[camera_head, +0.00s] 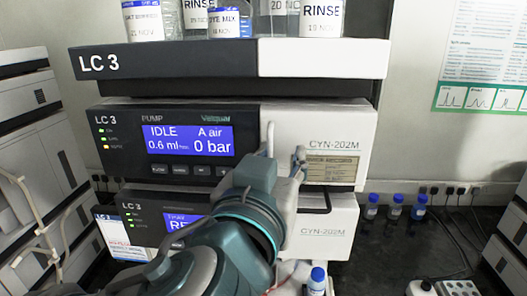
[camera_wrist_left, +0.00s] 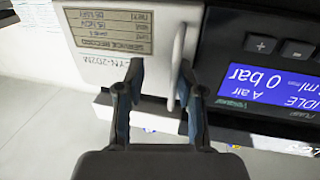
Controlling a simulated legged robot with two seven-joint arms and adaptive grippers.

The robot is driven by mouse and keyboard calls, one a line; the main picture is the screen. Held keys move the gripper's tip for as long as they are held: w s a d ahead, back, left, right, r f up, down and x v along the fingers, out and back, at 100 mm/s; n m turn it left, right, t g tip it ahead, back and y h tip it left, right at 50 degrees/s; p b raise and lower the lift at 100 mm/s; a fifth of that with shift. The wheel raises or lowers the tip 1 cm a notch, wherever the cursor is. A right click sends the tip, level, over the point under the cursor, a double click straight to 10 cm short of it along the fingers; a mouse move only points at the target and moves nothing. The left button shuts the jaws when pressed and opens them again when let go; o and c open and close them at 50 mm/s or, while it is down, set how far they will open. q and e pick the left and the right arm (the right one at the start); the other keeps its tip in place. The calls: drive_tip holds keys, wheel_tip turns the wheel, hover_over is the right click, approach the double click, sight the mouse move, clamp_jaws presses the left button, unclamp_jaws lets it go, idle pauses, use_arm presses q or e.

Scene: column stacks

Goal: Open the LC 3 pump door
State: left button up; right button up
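The LC 3 pump (camera_head: 190,140) is the middle unit of the stack in the head view, its screen reading IDLE and 0 bar. Its white door (camera_head: 328,133) at the right, marked CYN-202M, looks shut. The door also shows upside down in the left wrist view (camera_wrist_left: 158,18). A pale vertical handle (camera_wrist_left: 178,68) stands out near the door's screen-side edge. My left gripper (camera_head: 285,160) is at the door's front. In the left wrist view my left gripper (camera_wrist_left: 161,75) is open, its fingers on either side of the handle, which is closer to the right finger. My right gripper is not in view.
A shelf marked LC 3 (camera_head: 160,62) above holds rinse bottles (camera_head: 321,18). Another LC 3 unit (camera_head: 325,230) sits below, partly hidden by my left arm. Blue-capped bottles (camera_head: 395,207) stand at the right by the wall. A capped bottle (camera_head: 317,280) is in front. Other instruments stand left.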

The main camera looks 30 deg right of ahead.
use_arm(q)
drive_tip(key=a, duration=0.1)
drive_tip(key=w+a, duration=0.1)
drive_tip(key=a, duration=0.1)
drive_tip(key=shift+a+r, duration=0.15)
drive_tip(key=shift+a, duration=0.05)
drive_tip(key=d, duration=0.3)
drive_tip(key=shift+s, duration=0.2)
clamp_jaws()
drive_tip(key=shift+w+a+f, duration=0.1)
drive_tip(key=shift+a+f, duration=0.1)
